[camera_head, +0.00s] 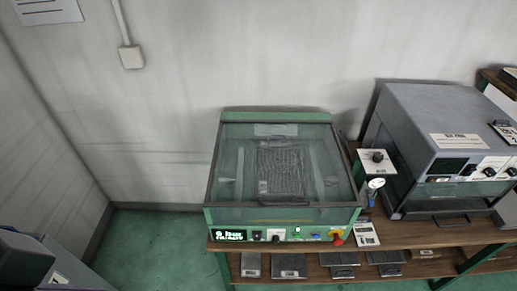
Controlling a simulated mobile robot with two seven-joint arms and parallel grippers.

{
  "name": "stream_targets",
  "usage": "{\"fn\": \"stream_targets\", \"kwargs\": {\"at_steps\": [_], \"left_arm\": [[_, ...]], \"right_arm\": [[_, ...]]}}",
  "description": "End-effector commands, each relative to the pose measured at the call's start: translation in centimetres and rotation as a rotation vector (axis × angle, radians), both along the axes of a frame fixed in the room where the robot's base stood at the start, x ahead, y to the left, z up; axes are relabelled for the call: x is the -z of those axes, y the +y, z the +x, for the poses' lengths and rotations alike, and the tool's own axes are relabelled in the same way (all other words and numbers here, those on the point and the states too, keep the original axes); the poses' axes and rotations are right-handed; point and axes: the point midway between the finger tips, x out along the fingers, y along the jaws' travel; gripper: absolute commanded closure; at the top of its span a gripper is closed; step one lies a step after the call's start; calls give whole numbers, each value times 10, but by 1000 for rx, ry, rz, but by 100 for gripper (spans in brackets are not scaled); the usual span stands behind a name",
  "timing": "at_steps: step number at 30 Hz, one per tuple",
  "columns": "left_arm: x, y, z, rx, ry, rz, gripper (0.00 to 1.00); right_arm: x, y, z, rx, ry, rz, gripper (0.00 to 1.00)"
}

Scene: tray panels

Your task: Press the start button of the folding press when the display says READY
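The folding press (285,213) is a green machine with a clear lid, standing on a wooden bench in the middle of the head view. The lid looks down, and a dark grey ribbed panel (281,171) shows through it. A small dark display (230,236) with pale green text is at the left of its front; the text is too small to read surely. Along the front are a black switch, a black knob, a small pale round button (297,230), a blue button (316,236) and a red knob on yellow (338,240). I cannot tell which is start. Neither gripper is in view.
A grey machine (437,135) stands to the right, with a small box and a round gauge (376,183) between it and the press. A white keypad-like device (365,234) lies by the press's right corner. Several grey items sit on the shelf below.

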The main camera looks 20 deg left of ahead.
Motion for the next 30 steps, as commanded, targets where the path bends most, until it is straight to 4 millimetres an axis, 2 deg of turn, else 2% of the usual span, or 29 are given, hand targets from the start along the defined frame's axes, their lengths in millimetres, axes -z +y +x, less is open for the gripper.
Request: {"fn": "stream_targets", "kwargs": {"at_steps": [13,30], "left_arm": [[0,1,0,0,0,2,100],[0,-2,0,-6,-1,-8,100]], "right_arm": [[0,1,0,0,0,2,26],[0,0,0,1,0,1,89]]}}
